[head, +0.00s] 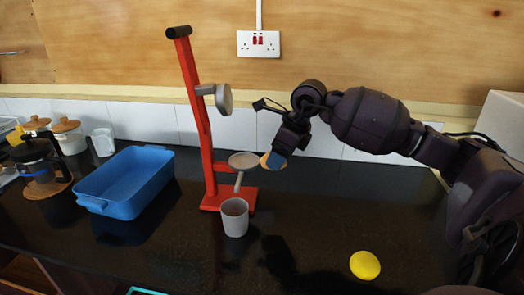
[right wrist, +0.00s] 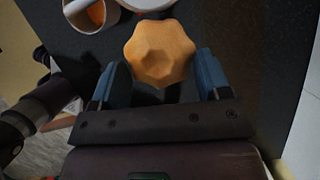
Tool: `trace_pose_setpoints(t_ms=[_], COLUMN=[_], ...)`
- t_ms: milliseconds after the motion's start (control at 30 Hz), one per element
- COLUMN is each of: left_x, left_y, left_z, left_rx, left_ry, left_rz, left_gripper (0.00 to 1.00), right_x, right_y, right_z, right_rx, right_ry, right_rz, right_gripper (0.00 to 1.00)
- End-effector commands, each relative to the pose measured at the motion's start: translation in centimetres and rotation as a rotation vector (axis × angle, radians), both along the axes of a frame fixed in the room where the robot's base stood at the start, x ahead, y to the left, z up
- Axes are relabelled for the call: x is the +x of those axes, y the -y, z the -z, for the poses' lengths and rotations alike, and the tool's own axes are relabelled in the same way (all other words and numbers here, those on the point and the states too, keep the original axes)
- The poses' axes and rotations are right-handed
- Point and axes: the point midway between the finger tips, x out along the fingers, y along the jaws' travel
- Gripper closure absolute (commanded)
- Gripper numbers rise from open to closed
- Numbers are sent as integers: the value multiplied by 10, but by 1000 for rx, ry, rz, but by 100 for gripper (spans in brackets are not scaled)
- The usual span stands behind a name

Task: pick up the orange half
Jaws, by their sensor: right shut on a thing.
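The orange half (right wrist: 160,52) is a faceted orange piece between the blue fingertips of my right gripper (right wrist: 163,78) in the right wrist view. In the head view, my right gripper (head: 277,159) is shut on it, just right of the pale dish of the red press. Only a small orange part of the half (head: 265,160) shows there; the blue fingers hide the rest. It is held above the dark counter. My left gripper is in neither view.
The red press (head: 205,130) with its pale dish (head: 243,160) stands just left of my right gripper. A grey cup (head: 235,218) with something orange inside stands before it. A blue tray (head: 125,185) and coffee pot (head: 38,165) are left. A yellow round thing (head: 365,265) lies front right.

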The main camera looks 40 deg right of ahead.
Motion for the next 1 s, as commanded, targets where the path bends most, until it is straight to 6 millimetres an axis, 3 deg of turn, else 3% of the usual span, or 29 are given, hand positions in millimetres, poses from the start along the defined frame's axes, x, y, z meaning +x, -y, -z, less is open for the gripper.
trace_pose_setpoints(t_ms=[500, 1000], left_x=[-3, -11], left_y=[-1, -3], left_z=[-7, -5], left_rx=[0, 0], left_ry=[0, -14], left_rz=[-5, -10], left_gripper=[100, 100], right_x=[-60, -82], right_y=[36, 51], right_z=[-1, -1], right_rx=[-2, -1], right_ry=[0, 2], right_rz=[-1, -1], right_gripper=[58, 58])
